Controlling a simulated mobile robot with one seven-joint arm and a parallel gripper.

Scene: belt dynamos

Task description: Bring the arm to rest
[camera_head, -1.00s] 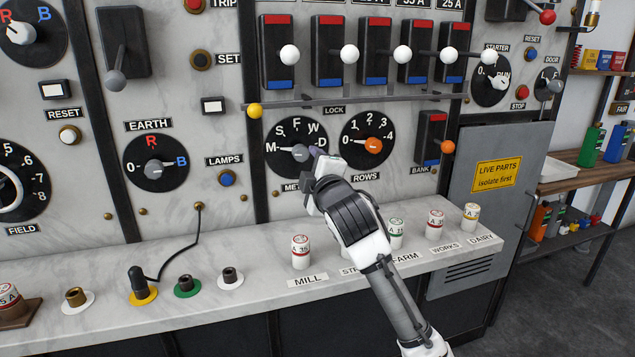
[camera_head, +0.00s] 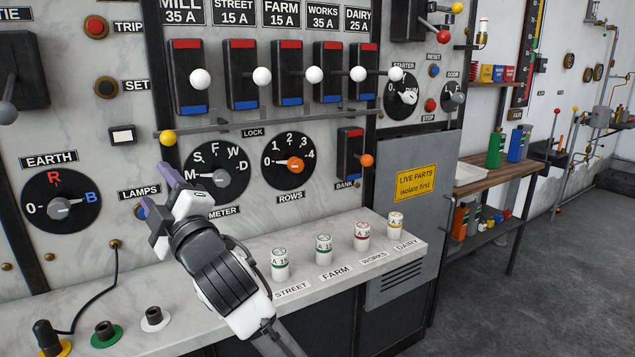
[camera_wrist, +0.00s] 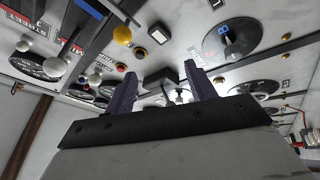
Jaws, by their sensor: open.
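My gripper (camera_head: 157,190) is in front of the marble panel, left of the METER dial (camera_head: 216,173) and near the LAMPS label. Its two purple fingers stand apart with nothing between them. My white and black forearm reaches up to it from the lower edge, over the bench ledge. It hides part of the ledge and the MILL fuse spot. In the wrist view the fingers (camera_wrist: 163,95) also stand apart and empty, with the panel beyond them. I cannot tell the exact gap between fingertips and panel.
Several fuses, such as the STREET fuse (camera_head: 279,264), stand on the ledge (camera_head: 340,240). White-knobbed switches, the lock bar with its yellow knob (camera_head: 168,138), and the ROWS dial (camera_head: 290,165) are close by. A grey door (camera_head: 420,180) and open floor (camera_head: 540,270) lie to the right.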

